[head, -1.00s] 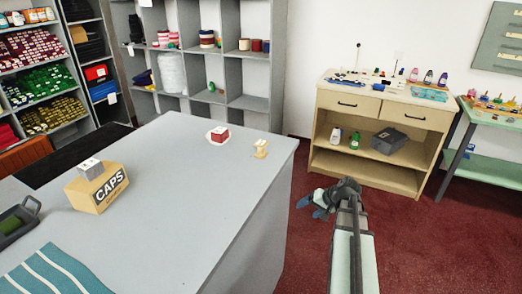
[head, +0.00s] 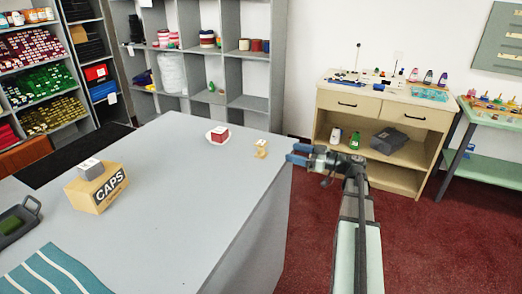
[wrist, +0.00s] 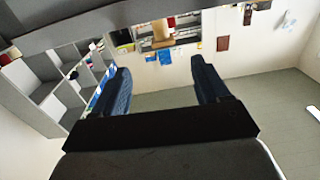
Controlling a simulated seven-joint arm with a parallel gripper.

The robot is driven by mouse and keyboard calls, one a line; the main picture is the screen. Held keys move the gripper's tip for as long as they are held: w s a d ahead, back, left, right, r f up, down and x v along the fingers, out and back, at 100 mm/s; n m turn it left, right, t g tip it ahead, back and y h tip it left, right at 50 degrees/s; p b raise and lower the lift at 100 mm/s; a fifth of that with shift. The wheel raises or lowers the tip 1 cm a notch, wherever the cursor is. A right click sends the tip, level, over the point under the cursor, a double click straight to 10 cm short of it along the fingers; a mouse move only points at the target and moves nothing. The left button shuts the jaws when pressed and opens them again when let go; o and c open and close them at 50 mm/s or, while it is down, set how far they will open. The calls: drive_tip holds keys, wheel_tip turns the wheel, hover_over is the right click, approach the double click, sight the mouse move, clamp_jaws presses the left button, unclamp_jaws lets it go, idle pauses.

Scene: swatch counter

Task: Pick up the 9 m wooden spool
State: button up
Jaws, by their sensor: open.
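A small pale wooden spool (head: 261,148) stands on the grey counter (head: 190,200) near its far right corner. No length label can be read on it. My gripper (head: 291,154) is to the right of the spool, at the counter's right edge, with its fingers pointing left. A gap shows between the spool and the fingers in the head view.
A red and white block (head: 218,134) on a white dish sits just left of the spool. A CAPS box (head: 97,189) with a grey block on top, a dark tray (head: 17,225) and a striped teal cloth (head: 50,275) lie further left. The counter's middle is clear.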

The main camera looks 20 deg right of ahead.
sight(266, 147)
drive_tip(key=x, duration=0.8)
drive_tip(key=shift+w+a+f, duration=0.1)
drive_tip(key=shift+w+a, duration=0.05)
drive_tip(key=shift+a, duration=0.05)
drive_tip(key=shift+f+x, duration=0.2)
drive_tip(key=shift+x, duration=2.45)
drive_tip(key=shift+a, duration=0.15)
drive_tip(key=c, duration=1)
